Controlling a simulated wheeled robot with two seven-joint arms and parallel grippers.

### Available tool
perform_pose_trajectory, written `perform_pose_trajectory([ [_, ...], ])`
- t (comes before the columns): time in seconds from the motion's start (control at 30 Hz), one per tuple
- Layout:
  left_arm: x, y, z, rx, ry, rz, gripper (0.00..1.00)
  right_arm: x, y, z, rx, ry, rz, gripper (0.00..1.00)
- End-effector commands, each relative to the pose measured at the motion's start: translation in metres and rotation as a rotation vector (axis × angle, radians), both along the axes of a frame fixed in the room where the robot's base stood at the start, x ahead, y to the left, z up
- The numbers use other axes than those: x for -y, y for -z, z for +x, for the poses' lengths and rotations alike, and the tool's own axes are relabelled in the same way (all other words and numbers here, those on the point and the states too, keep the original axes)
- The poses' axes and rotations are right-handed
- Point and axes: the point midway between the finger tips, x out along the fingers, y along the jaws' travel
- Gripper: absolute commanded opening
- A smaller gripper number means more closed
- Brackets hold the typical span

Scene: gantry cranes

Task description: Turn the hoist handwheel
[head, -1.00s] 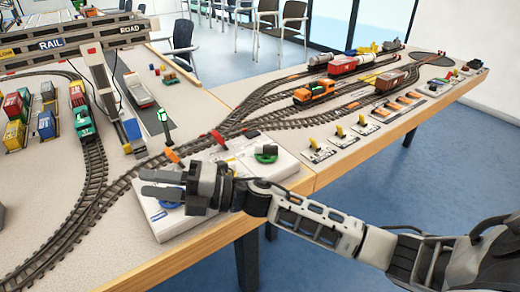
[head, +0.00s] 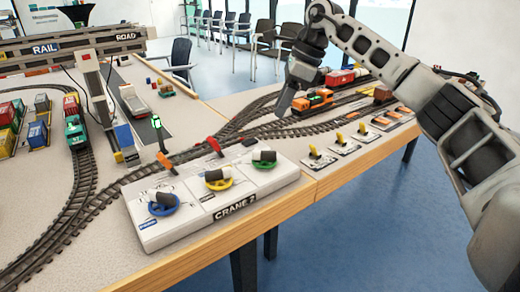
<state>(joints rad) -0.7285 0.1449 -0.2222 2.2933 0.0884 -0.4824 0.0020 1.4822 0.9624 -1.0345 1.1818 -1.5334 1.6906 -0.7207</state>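A white control box (head: 150,238) marked CRANE 2 sits at the table's front edge. It carries three small handwheels with dark knobs: a blue one (head: 160,211) at the left, a yellow one (head: 219,185) in the middle and a green one (head: 265,165) at the right. The lettering beside the wheels is too small to read, so I cannot tell which is the hoist wheel. My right gripper (head: 284,100) is raised above and behind the box, pointing down, apart from all three wheels. Its fingers overlap from this side. My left gripper is out of view.
Model tracks (head: 84,180) curve behind and left of the box. A gantry crane beam (head: 80,42) marked RAIL and ROAD stands at the back left. An orange locomotive (head: 315,100) and yellow levers (head: 313,150) are to the right. My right arm crosses the right side.

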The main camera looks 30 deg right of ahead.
Motion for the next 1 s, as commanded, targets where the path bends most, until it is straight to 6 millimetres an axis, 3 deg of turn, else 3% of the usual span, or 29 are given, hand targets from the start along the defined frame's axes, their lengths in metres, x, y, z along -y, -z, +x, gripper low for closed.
perform_pose_trajectory([
  [0.2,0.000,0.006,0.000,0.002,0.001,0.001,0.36,-0.016,0.047,0.010,-0.003,-0.002,0.001,0.33],
  [0.5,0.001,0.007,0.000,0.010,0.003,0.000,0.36,-0.035,0.101,0.024,-0.002,-0.002,0.004,0.33],
  [0.7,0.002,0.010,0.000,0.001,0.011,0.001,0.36,-0.042,0.119,0.029,0.001,-0.002,0.003,0.33],
  [1.0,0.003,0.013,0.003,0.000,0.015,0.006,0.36,-0.043,0.122,0.030,0.001,-0.001,0.003,0.33],
])
